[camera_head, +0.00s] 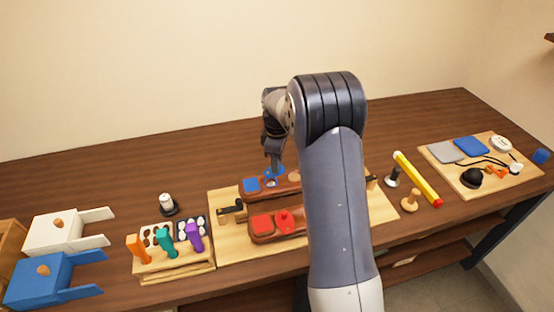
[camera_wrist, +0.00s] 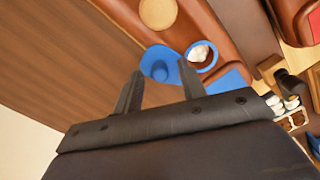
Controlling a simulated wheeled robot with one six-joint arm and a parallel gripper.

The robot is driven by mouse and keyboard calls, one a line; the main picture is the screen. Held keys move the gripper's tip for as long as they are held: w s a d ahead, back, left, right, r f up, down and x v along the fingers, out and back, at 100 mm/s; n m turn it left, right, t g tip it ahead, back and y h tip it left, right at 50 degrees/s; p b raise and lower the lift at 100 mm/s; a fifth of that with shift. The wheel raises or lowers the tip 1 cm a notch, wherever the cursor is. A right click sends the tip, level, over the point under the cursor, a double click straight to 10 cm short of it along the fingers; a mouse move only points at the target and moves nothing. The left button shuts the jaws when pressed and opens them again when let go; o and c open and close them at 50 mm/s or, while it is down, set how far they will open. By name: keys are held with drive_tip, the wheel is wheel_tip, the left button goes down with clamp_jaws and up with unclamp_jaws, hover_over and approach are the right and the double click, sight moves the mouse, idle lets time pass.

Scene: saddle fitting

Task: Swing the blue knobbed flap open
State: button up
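The blue knobbed flap (camera_wrist: 160,62) is a round blue disc with a small knob in the wrist view. It lies beside a blue-rimmed opening (camera_wrist: 211,63) with something white inside, and leaves that opening uncovered. In the head view the blue flap (camera_head: 277,170) shows at the far edge of the rear brown block (camera_head: 287,189), partly hidden by my gripper (camera_head: 273,163). My gripper (camera_wrist: 160,70) also shows in the wrist view, its two fingers apart, one on either side of the knob. I cannot tell whether they touch the flap.
A blue square (camera_head: 251,184) lies on the same block. A front brown block (camera_head: 262,236) carries a red square (camera_head: 262,222) and a red knobbed piece (camera_head: 284,217). Both rest on a pale board (camera_head: 225,248). A handle rack (camera_head: 175,266) stands left; a yellow-red bar (camera_head: 417,178) lies right.

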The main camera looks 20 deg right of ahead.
wheel_tip(320, 180, up, 11)
drive_tip(key=b, duration=0.1)
idle(0.3)
drive_tip(key=shift+f, duration=0.2)
wheel_tip(320, 180, down, 11)
drive_tip(key=shift+r+p, duration=0.1)
drive_tip(key=shift+p, duration=0.45)
drive_tip(key=shift+s, duration=0.1)
drive_tip(key=shift+m, duration=0.3)
drive_tip(key=shift+r, duration=0.1)
